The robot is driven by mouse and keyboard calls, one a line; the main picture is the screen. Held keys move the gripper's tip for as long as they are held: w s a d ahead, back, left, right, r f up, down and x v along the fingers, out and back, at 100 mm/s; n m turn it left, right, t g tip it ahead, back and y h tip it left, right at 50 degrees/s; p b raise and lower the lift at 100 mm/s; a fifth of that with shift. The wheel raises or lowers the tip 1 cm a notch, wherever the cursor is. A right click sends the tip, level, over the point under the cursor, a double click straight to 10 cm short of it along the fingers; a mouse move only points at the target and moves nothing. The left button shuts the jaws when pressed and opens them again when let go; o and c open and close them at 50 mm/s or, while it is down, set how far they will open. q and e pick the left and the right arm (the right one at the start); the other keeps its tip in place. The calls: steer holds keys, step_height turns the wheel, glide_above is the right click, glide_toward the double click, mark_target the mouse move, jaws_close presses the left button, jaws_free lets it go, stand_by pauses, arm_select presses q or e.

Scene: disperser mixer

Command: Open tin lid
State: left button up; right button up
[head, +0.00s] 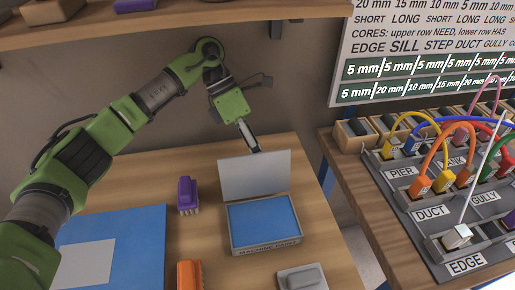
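The tin (265,247) is a shallow grey box with a label on its front and a blue inside, standing on the wooden table. Its pale grey lid (254,176) stands up nearly vertical along the tin's back edge, so the tin is open. My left gripper (262,112) is above and behind the lid, with its fingers spread. One fingertip is at the lid's top edge; I cannot tell whether it touches. My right gripper is not in view.
A purple brush (187,195) stands left of the tin, an orange one (189,275) in front. A grey block on a tray (302,278) is at front right. A blue mat (139,250) lies left. A labelled rack with coloured loops (430,215) stands on the right bench.

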arm_select(q)
steer(key=shift+w+r, duration=0.1)
steer(key=shift+w, duration=0.2)
steer(key=shift+s+r, duration=0.2)
steer(key=shift+r+t, duration=0.1)
steer(key=shift+t, duration=0.2)
steer(key=shift+w+a, duration=0.1)
steer(key=shift+w, duration=0.05)
steer(key=shift+r, duration=0.1)
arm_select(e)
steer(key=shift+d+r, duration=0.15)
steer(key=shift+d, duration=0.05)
arm_select(q)
steer(key=shift+a+r, duration=0.1)
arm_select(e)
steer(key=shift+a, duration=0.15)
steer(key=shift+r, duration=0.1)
